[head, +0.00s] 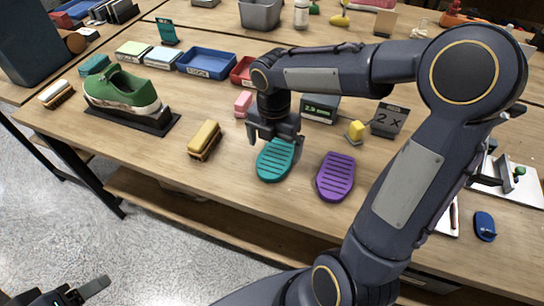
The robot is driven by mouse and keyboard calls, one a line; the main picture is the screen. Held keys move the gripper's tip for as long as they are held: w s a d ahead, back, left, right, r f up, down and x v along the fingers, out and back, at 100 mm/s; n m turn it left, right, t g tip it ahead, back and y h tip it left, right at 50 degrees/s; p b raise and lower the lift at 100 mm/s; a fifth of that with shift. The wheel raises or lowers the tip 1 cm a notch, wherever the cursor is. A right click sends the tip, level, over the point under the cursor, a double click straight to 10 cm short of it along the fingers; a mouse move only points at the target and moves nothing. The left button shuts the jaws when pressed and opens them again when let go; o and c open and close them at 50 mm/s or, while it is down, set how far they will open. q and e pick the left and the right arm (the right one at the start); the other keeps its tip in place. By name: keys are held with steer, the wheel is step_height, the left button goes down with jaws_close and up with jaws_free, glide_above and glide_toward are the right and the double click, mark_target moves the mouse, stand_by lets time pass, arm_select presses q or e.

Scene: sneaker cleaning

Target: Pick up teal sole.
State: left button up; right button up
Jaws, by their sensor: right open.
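The teal sole (274,166) lies flat on the wooden table, its ridged face up, near the front edge. My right gripper (275,144) is open and points down over the sole's far end, with its fingers on either side. It hides part of that end, and I cannot tell whether it touches the sole. My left gripper (62,296) shows only in part at the bottom left corner, away from the table.
A purple sole (335,177) lies just right of the teal one. A brush (204,140) lies to the left. A green sneaker (122,92) sits on a dark stand further left.

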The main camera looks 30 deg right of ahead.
mark_target(274, 160)
step_height(274, 160, down, 5)
steer(key=shift+r, duration=0.1)
steer(key=c, duration=1)
